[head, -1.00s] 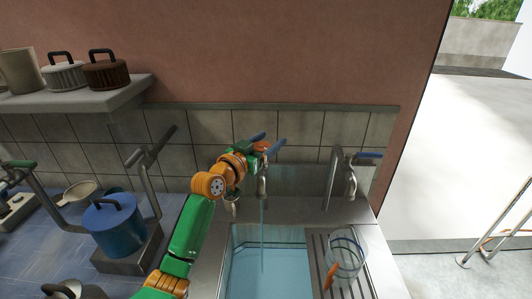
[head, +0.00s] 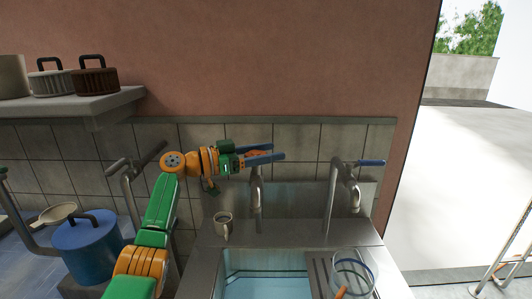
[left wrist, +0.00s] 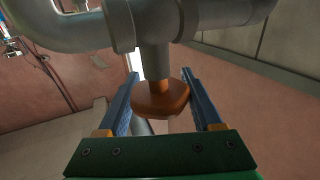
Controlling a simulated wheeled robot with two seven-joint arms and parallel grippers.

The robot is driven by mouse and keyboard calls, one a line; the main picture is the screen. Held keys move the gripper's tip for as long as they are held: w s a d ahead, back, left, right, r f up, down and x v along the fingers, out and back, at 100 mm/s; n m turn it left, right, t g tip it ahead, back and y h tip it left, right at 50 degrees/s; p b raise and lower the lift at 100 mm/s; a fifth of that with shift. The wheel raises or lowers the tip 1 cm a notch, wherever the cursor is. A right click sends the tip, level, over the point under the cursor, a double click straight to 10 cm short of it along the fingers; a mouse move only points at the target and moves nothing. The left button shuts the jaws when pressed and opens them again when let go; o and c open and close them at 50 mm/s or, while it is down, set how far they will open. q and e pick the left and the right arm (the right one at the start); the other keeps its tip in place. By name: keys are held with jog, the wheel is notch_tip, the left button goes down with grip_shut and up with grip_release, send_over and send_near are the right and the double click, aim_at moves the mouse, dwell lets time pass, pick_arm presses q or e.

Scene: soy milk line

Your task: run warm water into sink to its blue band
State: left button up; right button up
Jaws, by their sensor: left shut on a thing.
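The sink (head: 228,262) is a steel basin at the bottom of the head view, cut by the frame edge. Clear bluish water (head: 262,288) lies in it, and a dark blue-green line runs along its inner wall above the water. The left tap (head: 256,200) stands behind the sink; no stream shows under its spout. My left gripper (head: 268,155) is at the top of this tap. My right gripper is not in view.
A second tap with a blue handle (head: 371,163) stands to the right. A clear glass vessel (head: 355,268) stands on the ribbed drainboard. A cup (head: 223,226) is on the sink ledge. A blue pot (head: 88,250) is at the left, below a shelf (head: 75,108).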

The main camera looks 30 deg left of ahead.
aim_at(246, 156)
pick_arm(q)
jog(key=shift+f, duration=0.15)
jog(key=o, duration=1.1)
jog(key=shift+c, duration=0.2)
jog(key=o, duration=0.3)
jog(key=shift+w+d, duration=0.1)
jog(key=shift+d, duration=0.05)
jog(key=shift+s+a+f+b, duration=0.1)
jog(key=shift+s+a+b, duration=0.1)
jog(key=shift+s+b, duration=0.1)
jog(key=b+v, duration=0.3)
jog(key=v, duration=0.3)
jog(key=shift+s+a, duration=0.1)
jog(key=shift+a, duration=0.1)
